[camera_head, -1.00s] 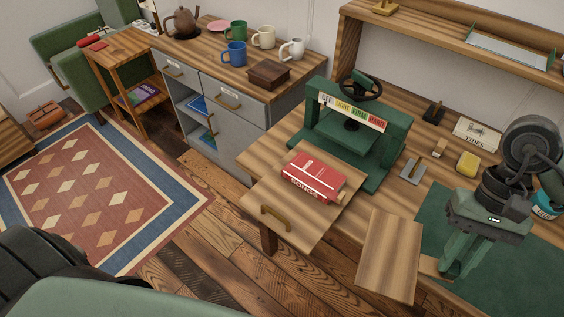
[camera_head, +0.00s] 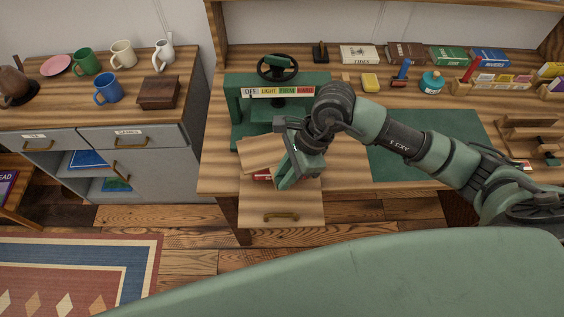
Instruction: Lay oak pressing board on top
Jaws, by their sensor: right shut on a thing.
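The oak pressing board (camera_head: 260,151) is a flat pale wooden panel, held in my right gripper (camera_head: 284,166) in front of the green press (camera_head: 240,112). A red book (camera_head: 262,176) lies on the pulled-out wooden tray (camera_head: 284,199), which has a brass handle. The board and gripper hide most of the book. The board appears above the book, but I cannot tell whether they touch. The press has a dark handwheel and a strip of coloured labels. My left gripper is out of view.
A green mat (camera_head: 425,143) covers the bench to the right. At left, a grey cabinet (camera_head: 115,158) carries mugs and a dark wooden box (camera_head: 159,93).

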